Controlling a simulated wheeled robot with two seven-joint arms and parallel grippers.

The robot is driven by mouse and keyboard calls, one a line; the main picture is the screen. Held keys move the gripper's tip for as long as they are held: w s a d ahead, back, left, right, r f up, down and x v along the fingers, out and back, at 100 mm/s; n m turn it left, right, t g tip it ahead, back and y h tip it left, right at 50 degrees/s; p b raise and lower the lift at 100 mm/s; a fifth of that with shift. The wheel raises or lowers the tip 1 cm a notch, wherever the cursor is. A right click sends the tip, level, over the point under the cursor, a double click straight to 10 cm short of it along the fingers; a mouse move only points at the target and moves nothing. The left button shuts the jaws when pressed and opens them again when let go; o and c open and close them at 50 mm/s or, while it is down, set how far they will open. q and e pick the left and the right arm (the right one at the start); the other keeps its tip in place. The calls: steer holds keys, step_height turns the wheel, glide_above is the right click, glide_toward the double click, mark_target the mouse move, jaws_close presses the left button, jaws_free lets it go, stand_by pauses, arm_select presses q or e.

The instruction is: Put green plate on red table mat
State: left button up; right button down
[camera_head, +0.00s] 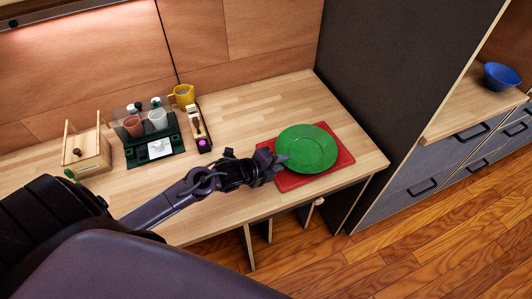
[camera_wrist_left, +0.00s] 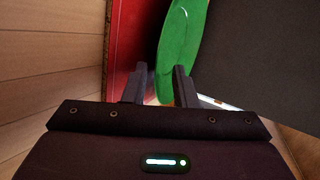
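The green plate (camera_head: 308,148) lies over the red table mat (camera_head: 345,158) near the right end of the wooden counter and covers much of it. My left gripper (camera_head: 277,163) is at the plate's left edge. In the left wrist view the gripper (camera_wrist_left: 160,88) has its fingers apart, with the rim of the green plate (camera_wrist_left: 178,50) between them. A gap shows beside the left finger, so it is open. The red mat (camera_wrist_left: 124,45) shows on the left there. My right gripper is not in view.
A dark green tray (camera_head: 172,158) with cups, a yellow mug (camera_head: 184,95) and a wooden box (camera_head: 88,153) stand on the counter's left part. A dark partition (camera_head: 385,80) rises at the right. A blue bowl (camera_head: 501,77) sits on the cabinet beyond.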

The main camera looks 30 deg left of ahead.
arm_select(q)
steer(key=v, duration=1.1)
stand_by(0.3)
